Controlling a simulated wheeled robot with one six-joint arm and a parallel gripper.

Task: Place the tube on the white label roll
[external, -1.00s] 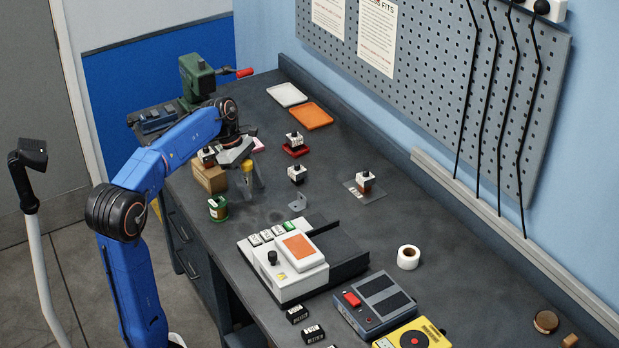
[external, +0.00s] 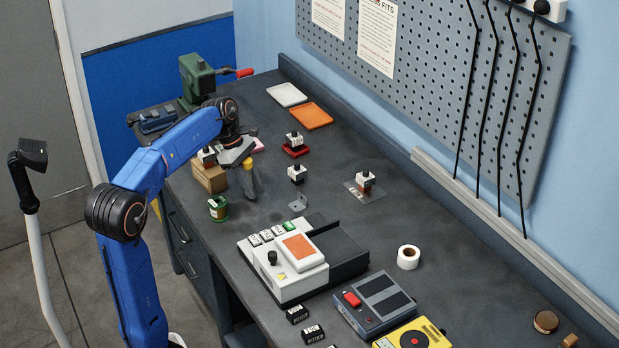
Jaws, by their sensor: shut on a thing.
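The tube, with a yellow cap (external: 247,163), stands at the far left part of the bench, partly hidden by my gripper. My gripper (external: 251,188) points down over it with its fingers shut on the tube. The tube's lower part is hidden behind the fingers, so I cannot tell whether it touches the bench. The white label roll (external: 408,257) stands on the bench at the right, well apart from my gripper, with its dark centre hole facing up.
A green can (external: 218,208) and a wooden block (external: 209,178) are close to my gripper. A white device with an orange panel (external: 283,272), a grey pedal box (external: 374,303) and a small metal bracket (external: 298,202) lie between or near the gripper and the roll.

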